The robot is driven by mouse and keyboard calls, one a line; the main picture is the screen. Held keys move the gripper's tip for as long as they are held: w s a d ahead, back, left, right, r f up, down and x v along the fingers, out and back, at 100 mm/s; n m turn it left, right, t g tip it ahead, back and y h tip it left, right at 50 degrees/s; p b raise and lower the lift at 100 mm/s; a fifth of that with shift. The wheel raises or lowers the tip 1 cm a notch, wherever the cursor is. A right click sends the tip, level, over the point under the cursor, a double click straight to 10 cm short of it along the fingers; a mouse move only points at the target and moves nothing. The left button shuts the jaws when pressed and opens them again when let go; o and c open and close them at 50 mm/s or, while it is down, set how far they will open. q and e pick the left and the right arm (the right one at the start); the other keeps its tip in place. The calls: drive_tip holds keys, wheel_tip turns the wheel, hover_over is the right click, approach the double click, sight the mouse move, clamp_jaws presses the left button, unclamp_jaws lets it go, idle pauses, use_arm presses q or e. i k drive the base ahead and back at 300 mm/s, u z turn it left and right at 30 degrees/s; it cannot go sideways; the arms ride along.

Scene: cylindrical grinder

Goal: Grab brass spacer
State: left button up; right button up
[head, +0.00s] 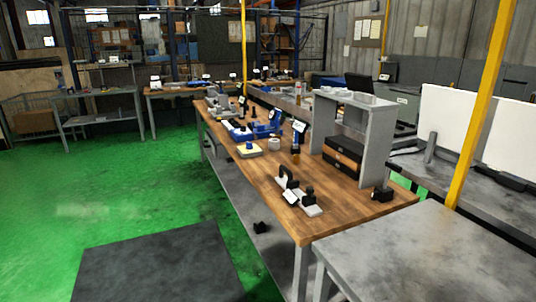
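The wooden workbench (262,178) runs away from me through the middle of the head view, with several small items on it. A small brownish-gold piece (295,158) stands on the bench below a blue-and-black upright tool (297,139); it may be the brass spacer, but it is too small to tell. A pale round piece (274,144) sits to its left. Neither of my grippers shows in the head view.
A grey-and-black device (299,194) stands near the bench's front end. A grey shelf (376,140) with black boxes (343,157) stands at right. A grey table (430,255) fills the lower right. Yellow posts (483,95) rise nearby. Green floor (130,200) at left is open.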

sight(296, 156)
drive_tip(key=u, duration=0.85)
drive_tip(key=i, duration=1.75)
drive_tip(key=u, duration=0.5)
